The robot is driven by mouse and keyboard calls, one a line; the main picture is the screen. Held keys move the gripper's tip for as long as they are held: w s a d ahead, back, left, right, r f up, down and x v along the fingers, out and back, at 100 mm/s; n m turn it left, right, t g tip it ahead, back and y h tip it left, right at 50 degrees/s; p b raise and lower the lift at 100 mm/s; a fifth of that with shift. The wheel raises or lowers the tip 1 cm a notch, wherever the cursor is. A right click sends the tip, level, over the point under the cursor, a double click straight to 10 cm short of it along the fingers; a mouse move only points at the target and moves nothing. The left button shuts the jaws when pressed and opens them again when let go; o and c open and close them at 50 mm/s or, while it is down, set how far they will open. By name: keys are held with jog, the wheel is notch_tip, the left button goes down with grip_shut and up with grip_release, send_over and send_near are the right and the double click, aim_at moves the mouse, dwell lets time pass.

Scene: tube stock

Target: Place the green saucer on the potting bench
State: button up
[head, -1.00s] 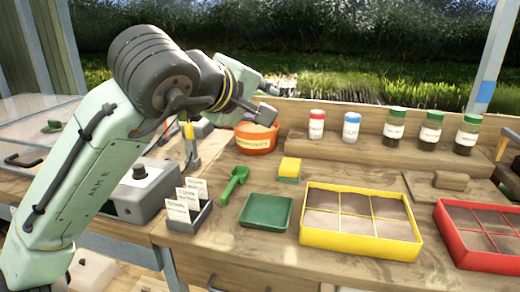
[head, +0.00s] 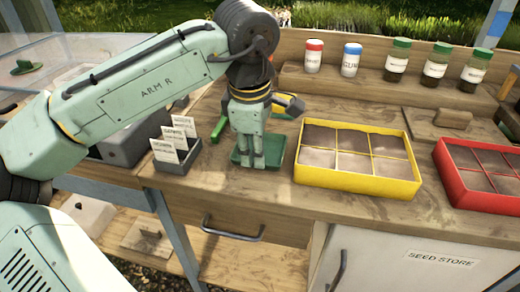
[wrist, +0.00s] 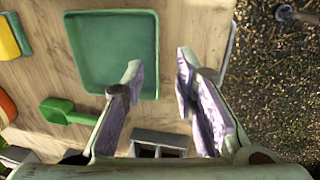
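The green saucer (head: 272,150) is a shallow square dish lying flat on the potting bench (head: 225,190), left of the yellow seed tray. My gripper (head: 251,165) points down at its front part and hides some of it in the head view. In the wrist view the saucer (wrist: 110,45) lies under the fingers, one finger over it and the other just outside its edge. My gripper (wrist: 157,60) is open in that view, with a gap between the fingers and nothing held. I cannot tell how high the fingertips are.
A yellow divided tray (head: 312,175) stands close right of the saucer, and a red one (head: 448,195) farther right. A label box (head: 180,162) and green scoop (head: 220,125) are at left. Jars (head: 396,62) stand on the back shelf. The bench front edge is near.

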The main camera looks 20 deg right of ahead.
aim_at(256, 171)
jog(key=shift+w+d+f, duration=0.1)
jog(key=shift+w+f, duration=0.1)
jog(key=shift+f, duration=0.8)
jog(key=shift+w+d+f, duration=0.1)
jog(key=shift+w+f, duration=0.1)
jog(key=shift+f, duration=0.75)
jog(key=shift+c, duration=0.4)
grip_shut()
